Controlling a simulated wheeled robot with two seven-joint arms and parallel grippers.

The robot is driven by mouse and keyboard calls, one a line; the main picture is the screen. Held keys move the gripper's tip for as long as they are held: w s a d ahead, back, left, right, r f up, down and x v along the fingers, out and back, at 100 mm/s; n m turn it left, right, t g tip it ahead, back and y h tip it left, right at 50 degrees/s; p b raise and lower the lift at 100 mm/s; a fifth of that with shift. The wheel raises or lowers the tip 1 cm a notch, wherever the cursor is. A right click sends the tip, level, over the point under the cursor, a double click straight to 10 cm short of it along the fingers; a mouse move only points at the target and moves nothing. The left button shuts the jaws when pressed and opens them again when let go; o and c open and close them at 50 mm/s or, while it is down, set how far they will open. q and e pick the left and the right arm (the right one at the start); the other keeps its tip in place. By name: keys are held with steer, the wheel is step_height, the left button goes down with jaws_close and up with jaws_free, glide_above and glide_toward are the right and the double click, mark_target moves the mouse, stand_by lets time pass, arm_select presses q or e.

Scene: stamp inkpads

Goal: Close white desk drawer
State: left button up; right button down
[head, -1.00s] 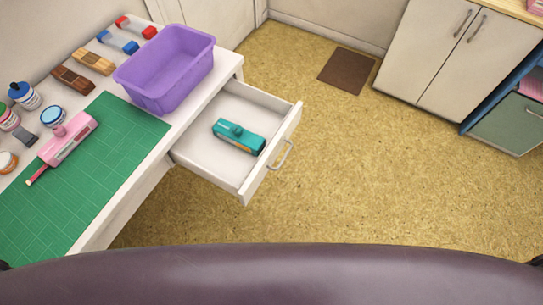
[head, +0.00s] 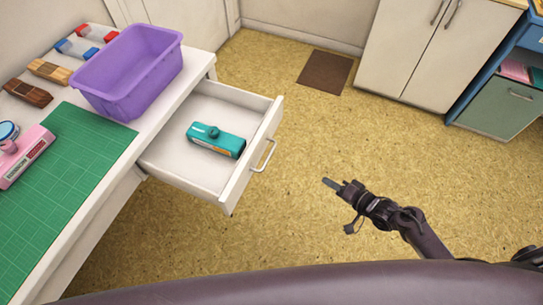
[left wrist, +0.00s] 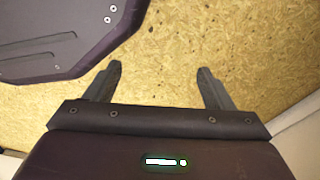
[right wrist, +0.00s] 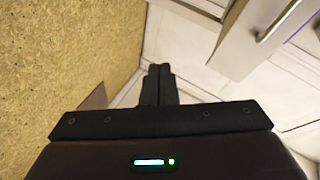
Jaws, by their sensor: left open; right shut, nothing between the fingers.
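The white desk drawer (head: 185,165) stands pulled out from the desk in the head view, with a metal handle (head: 264,156) on its front. A teal stamp-like item (head: 216,140) lies inside it. My right gripper (head: 328,183) is shut and empty, to the right of the drawer front and apart from it. In the right wrist view its closed fingers (right wrist: 158,75) show below a white front with a metal handle (right wrist: 275,22). My left gripper (left wrist: 158,80) is open and empty over the floor in the left wrist view; it is not in the head view.
The white desk carries a purple bin (head: 128,72), a green cutting mat (head: 55,190), a pink device (head: 25,155) and several stamps and blocks. A brown mat (head: 325,72) lies on the floor near white cabinets (head: 415,45). The floor right of the drawer is clear.

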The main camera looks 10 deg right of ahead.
steer(key=w+a+r+y+b, duration=0.15)
steer(key=a+r+y, duration=0.3)
steer(key=r, duration=0.45)
steer(key=g+y+b, duration=0.2)
steer(key=y, duration=0.1)
glide_toward(261, 142)
steer(key=shift+m, duration=0.3)
steer(key=x, duration=0.6)
steer(key=shift+s+r+b, duration=0.15)
steer(key=shift+b, duration=0.2)
steer(key=shift+w+a, duration=0.2)
steer(key=shift+a, duration=0.2)
arm_select(q)
steer(key=w+d+r, duration=0.1)
steer(key=w, duration=0.4)
steer(key=shift+w+d+r, duration=0.35)
steer(key=shift+w, duration=0.05)
